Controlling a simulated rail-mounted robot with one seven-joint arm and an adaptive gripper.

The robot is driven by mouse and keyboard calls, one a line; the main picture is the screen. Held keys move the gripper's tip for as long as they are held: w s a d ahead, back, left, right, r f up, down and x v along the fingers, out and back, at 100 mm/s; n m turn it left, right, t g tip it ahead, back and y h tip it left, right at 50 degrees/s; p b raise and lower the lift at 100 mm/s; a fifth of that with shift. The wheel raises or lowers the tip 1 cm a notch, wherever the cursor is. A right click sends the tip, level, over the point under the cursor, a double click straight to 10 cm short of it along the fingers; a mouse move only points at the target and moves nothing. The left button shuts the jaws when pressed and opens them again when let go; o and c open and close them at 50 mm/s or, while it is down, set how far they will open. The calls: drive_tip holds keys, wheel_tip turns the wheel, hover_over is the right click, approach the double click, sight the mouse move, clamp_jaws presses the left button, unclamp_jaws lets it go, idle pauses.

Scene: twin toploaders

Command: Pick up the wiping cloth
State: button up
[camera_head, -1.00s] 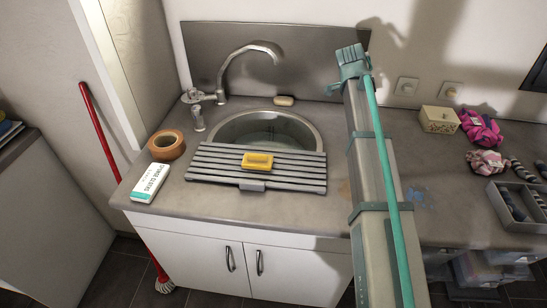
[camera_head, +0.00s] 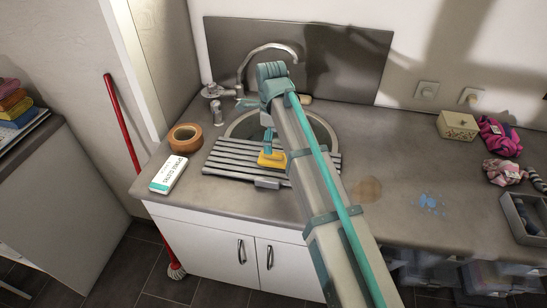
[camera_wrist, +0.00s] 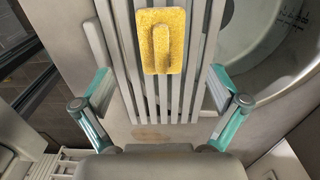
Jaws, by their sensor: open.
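A yellow, speckled, sponge-like pad (camera_head: 270,160) with a raised ridge lies on the grey slatted rack (camera_head: 222,160) over the sink. I cannot tell whether this pad is the wiping cloth. It also shows in the wrist view (camera_wrist: 176,52). Folded cloths (camera_head: 12,102) in several colours are stacked at the far left. Pink patterned cloth bundles (camera_head: 498,136) lie at the right. My gripper (camera_wrist: 160,78) is open and empty, with its fingers on either side of the pad's near end in the wrist view. In the head view my arm partly hides the rack and sink.
A round sink (camera_head: 322,131) with a tall faucet (camera_head: 243,70) stands behind the rack. A box (camera_head: 457,125) and grey tray (camera_head: 518,226) are at the right. The counter's middle right is mostly clear.

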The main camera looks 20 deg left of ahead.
sight(271, 157)
drive_tip(key=shift+w+a+f+p, duration=0.1)
drive_tip(key=shift+f+p, duration=0.5)
drive_tip(key=shift+f, duration=1.25)
drive_tip(key=shift+a+f+p, duration=0.1)
drive_tip(key=shift+f+p, duration=0.5)
drive_tip(key=shift+f, duration=1.25)
drive_tip(key=shift+c, duration=0.3)
drive_tip(key=c, duration=1)
